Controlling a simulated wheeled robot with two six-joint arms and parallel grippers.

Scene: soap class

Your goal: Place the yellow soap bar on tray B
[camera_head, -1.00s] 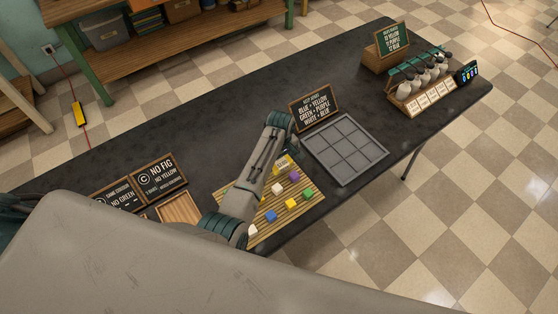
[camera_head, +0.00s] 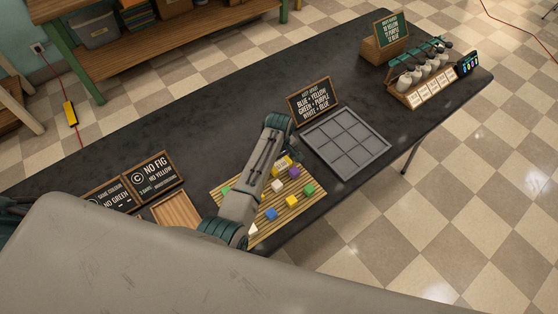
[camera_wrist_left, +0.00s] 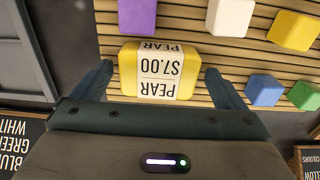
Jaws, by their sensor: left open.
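The yellow soap bar (camera_head: 283,163), with a white "PEAR $7.00" label, lies on the slatted wooden mat (camera_head: 262,232). In the left wrist view the soap bar (camera_wrist_left: 129,70) lies between the spread fingers of my left gripper (camera_wrist_left: 160,84), with a gap at each side. In the head view my left gripper (camera_head: 287,150) is over the mat's back edge, partly hidden by its arm. The tray by the left sign is mostly hidden by my body; I cannot read a B. My right gripper is out of view.
Purple (camera_head: 293,172), white (camera_head: 277,185), green (camera_head: 309,189), blue (camera_head: 271,214) and other soaps share the mat. A grey gridded tray (camera_head: 347,143) and a chalkboard sign (camera_head: 313,101) stand close to my left gripper.

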